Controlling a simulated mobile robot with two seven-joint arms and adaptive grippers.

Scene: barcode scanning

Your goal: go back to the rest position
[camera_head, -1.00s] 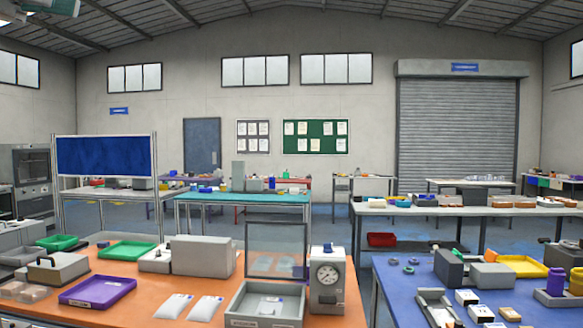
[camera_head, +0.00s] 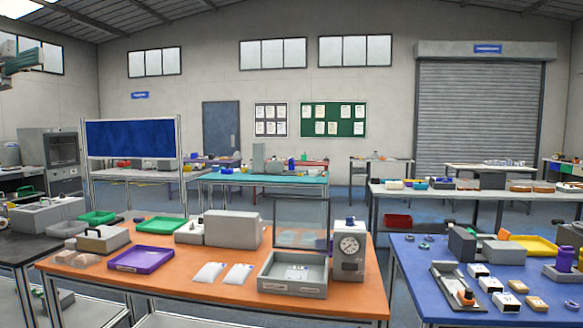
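My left gripper (camera_head: 20,62) shows only in part at the upper left edge of the head view, raised high and well apart from the tables. It is cut off by the frame, and I cannot tell whether its fingers are open or shut. I see nothing held in it. My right gripper is not in view.
An orange table (camera_head: 190,290) bears a purple tray (camera_head: 141,259), two white packets, a grey tray (camera_head: 293,288) and a dial scale (camera_head: 349,250). A blue table (camera_head: 420,277) at right bears several small boxes and a yellow tray (camera_head: 533,245). A dark table (camera_head: 30,246) stands at left. A floor gap separates the orange and blue tables.

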